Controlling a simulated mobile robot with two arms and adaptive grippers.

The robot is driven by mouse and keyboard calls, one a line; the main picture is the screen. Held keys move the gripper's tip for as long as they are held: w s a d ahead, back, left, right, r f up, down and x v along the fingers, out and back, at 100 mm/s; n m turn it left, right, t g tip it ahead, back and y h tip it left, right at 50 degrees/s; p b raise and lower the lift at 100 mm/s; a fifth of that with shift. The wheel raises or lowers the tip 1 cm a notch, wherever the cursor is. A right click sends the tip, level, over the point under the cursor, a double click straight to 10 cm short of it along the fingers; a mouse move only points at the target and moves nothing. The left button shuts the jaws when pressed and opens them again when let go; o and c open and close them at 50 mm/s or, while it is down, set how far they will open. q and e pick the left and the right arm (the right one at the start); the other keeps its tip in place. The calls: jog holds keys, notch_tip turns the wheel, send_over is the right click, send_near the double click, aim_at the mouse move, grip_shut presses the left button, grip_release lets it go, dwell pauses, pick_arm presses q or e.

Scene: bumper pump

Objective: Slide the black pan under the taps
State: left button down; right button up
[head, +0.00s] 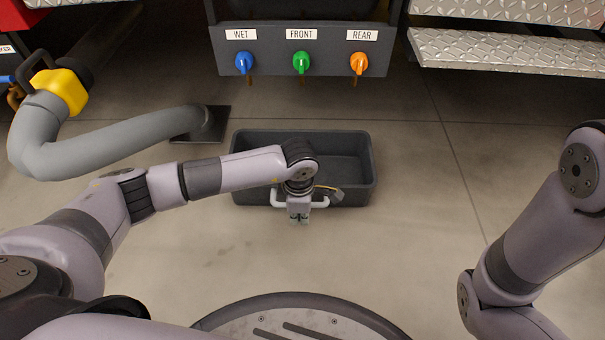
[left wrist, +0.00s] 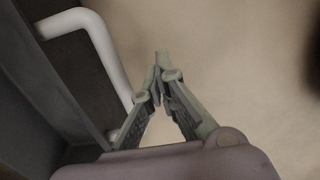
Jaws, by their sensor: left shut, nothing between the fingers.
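The black pan (head: 345,150) lies on the floor in front of the panel with the taps, a little nearer to me than they are. A white handle (head: 320,203) is on its near side. The taps are blue (head: 244,63), green (head: 301,63) and orange (head: 359,63), labelled WET, FRONT and REAR. My left gripper (head: 298,219) is shut and empty at the pan's near side, by the handle. In the left wrist view, the fingers (left wrist: 162,75) are closed beside the white handle (left wrist: 108,60), with the pan's dark wall (left wrist: 45,100) at left. My right gripper is not in view.
A grey hose (head: 100,150) with a yellow fitting (head: 62,88) lies to the left of the pan. Metal tread steps (head: 510,50) stand at the upper right. The floor right of the pan is clear.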

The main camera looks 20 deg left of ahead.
pick_arm(q)
jog(key=shift+w+a+b, duration=0.5)
jog(key=shift+w+b, duration=0.3)
jog(key=shift+w, duration=1)
jog(key=shift+w+a+b, duration=0.55)
jog(key=shift+w+b, duration=0.3)
jog(key=shift+w, duration=0.95)
jog(key=shift+w+a+b, duration=0.5)
jog(key=shift+w+b, duration=0.3)
jog(key=shift+w, duration=1)
jog(key=shift+w+a, duration=0.25)
jog(key=shift+w, duration=0.65)
jog(key=shift+w+a, duration=0.3)
jog(key=shift+w, duration=0.55)
jog(key=shift+w+a, duration=0.25)
jog(key=shift+w, duration=0.65)
jog(key=shift+s, duration=0.1)
jog(key=shift+s+d+p, duration=0.2)
jog(key=shift+s+p, duration=0.45)
jog(key=shift+p, duration=0.3)
jog(key=shift+s+d+p, duration=0.2)
jog(key=shift+s+p, duration=0.4)
jog(key=shift+p, duration=0.35)
jog(key=shift+s, duration=0.15)
